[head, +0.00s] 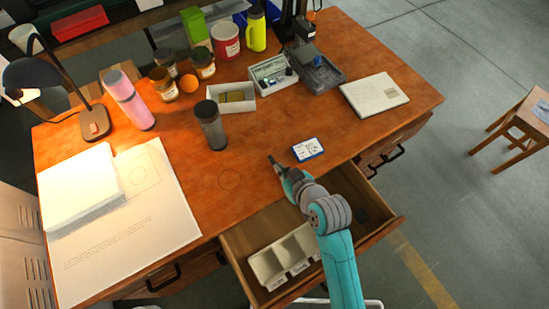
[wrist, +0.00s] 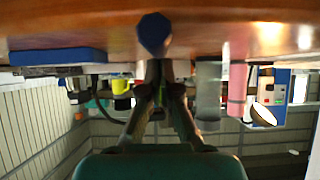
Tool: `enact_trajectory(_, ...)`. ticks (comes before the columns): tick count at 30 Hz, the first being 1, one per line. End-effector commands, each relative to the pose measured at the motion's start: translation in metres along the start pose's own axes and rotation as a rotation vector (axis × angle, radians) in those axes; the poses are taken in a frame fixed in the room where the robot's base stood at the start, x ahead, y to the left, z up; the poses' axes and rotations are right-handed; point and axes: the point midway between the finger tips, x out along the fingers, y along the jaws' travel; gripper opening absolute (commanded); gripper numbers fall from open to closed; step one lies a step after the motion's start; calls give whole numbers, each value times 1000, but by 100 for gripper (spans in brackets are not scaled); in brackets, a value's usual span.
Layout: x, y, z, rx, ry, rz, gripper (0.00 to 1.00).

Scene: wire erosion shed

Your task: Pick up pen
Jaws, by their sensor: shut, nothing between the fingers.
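I cannot make out a whole pen in either view. In the wrist view, which is upside down, a dark blue faceted end (wrist: 154,32) shows on the wooden tabletop close to my gripper (wrist: 165,72). It may be the pen seen end-on; its length is hidden. In the head view my gripper (head: 273,160) is low over the desk's front part, left of a small blue-and-white box (head: 308,149), and hides the spot beneath it. The fingers come together at their tips with nothing between them.
A dark tumbler (head: 210,128) stands left of my gripper, with a pink bottle (head: 129,100) farther left. An open drawer (head: 384,222) with a white divided tray (head: 256,268) lies below my arm. A closed notebook (head: 374,96) lies right. Desk (head: 245,150) between tumbler and box is clear.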

Motion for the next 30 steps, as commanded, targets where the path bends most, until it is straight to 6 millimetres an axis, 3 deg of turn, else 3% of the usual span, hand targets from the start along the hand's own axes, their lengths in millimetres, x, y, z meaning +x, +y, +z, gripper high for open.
enact_trajectory(1,-6,-1,19,7,-30,-4,0)
enact_trajectory(9,-34,-2,37,5,-29,-4,0)
enact_trajectory(22,-37,-2,37,4,-27,-5,0)
enact_trajectory(30,-45,-2,24,3,-23,-5,0)
